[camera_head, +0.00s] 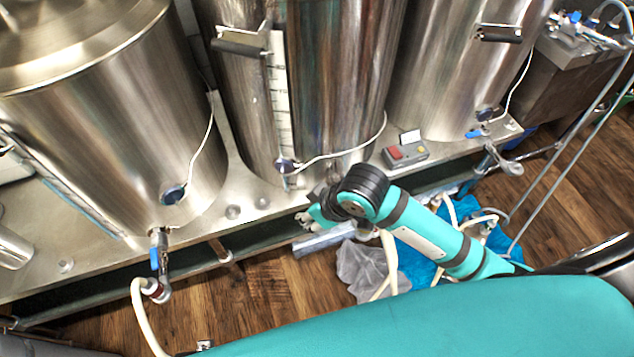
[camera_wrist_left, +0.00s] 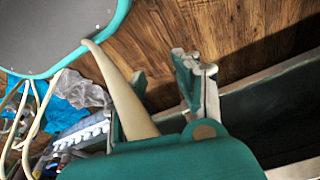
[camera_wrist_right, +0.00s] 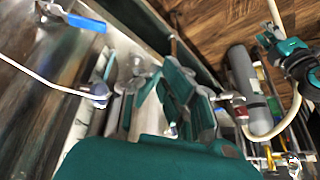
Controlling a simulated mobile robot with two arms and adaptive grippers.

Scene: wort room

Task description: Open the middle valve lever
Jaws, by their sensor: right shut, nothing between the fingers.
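The middle steel vessel (camera_head: 330,80) stands between two others in the head view. My right gripper (camera_head: 305,218) is low in front of it, and its wrist hides the area where the middle valve lever could be. In the right wrist view my right gripper (camera_wrist_right: 172,92) is shut and empty. A blue lever (camera_wrist_right: 85,22) shows at the upper left there, apart from the fingers; I cannot tell which vessel it belongs to. My left gripper (camera_wrist_left: 165,80) shows only in its wrist view, with fingers spread. A cream hose (camera_wrist_left: 120,85) passes across that gap; contact is unclear.
The left vessel's valve (camera_head: 158,250) has a blue lever and a cream hose. The right vessel's valve (camera_head: 502,160) is at the right. A control box (camera_head: 405,152) sits on the steel bench (camera_head: 240,195). Grey and blue cloths (camera_head: 365,270) lie on the floor.

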